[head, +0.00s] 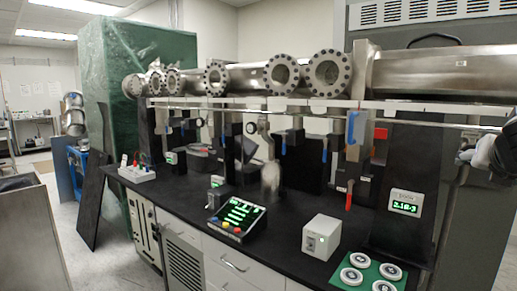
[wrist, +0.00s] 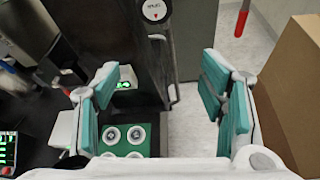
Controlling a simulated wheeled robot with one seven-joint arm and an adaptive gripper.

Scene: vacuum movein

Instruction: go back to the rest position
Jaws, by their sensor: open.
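My gripper (wrist: 162,76) shows in the wrist view with its two teal-padded fingers wide apart. Nothing is held between them. Past the fingers I see a dark upright panel with a round dial (wrist: 154,10) and a strip of pale floor (wrist: 188,140). The green mat (wrist: 130,150) with several white round discs lies beyond the left finger.
The black bench (head: 190,198) carries a lit control box (head: 237,218), a white box (head: 321,237) and a green-lit display (head: 406,202). Flanged steel pipes (head: 250,78) run above it. A brown box-like surface (wrist: 290,85) is close beside the right finger.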

